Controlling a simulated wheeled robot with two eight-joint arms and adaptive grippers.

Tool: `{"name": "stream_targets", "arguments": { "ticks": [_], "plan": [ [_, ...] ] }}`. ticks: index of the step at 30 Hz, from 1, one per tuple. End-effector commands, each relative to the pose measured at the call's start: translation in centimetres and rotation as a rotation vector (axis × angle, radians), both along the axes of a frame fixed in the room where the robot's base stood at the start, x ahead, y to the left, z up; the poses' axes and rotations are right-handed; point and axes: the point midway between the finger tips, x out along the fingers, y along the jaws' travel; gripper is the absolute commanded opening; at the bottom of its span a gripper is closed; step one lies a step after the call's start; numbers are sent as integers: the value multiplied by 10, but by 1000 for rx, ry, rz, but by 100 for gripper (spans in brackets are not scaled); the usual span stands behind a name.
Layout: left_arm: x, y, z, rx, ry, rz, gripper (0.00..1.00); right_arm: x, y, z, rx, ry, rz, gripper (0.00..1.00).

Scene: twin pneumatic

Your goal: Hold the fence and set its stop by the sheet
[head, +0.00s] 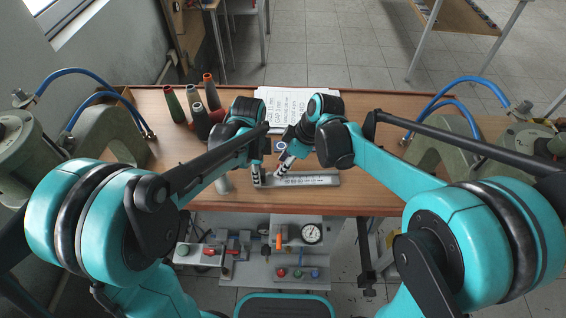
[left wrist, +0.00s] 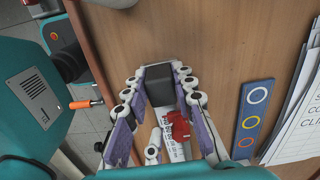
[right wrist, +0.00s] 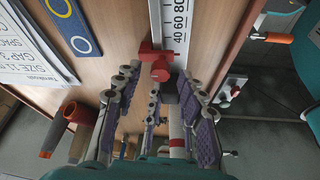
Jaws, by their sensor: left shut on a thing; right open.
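The fence (head: 310,181) is a long grey bar with a printed scale, lying along the front part of the table; its scale also shows in the right wrist view (right wrist: 171,18). My left gripper (head: 258,180) is shut at the fence's left end, with a dark block (left wrist: 172,82) between its fingers in the left wrist view. The red stop (right wrist: 157,62) sits on the fence; it also shows in the left wrist view (left wrist: 178,132). My right gripper (right wrist: 156,76) is open, its tips close to the stop; contact is unclear. The printed sheet (head: 288,106) lies behind the fence.
Several thread cones (head: 196,100) stand at the table's left. A blue plate with rings (right wrist: 72,22) lies between the fence and the sheet. Green machines flank the table, including the right one (head: 444,145). A lower shelf with a dial gauge (head: 311,233) is in front.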

Motion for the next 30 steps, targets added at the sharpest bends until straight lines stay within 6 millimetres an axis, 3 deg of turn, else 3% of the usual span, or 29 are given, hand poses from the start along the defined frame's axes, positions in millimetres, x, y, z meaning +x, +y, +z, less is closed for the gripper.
{"name": "stream_targets", "arguments": {
  "ticks": [8,13,20,30],
  "plan": [
    [0,0,0,0,0,0,0,0,1,-2,0,0,-1,41],
    [0,0,0,0,0,0,0,0,1,-2,0,0,-1,1],
    [0,0,0,0,0,0,0,1,-3,-2,-1,0,-2,0],
    [0,0,0,1,0,0,0,6,-70,-2,-2,0,-7,0]
  ]
}}
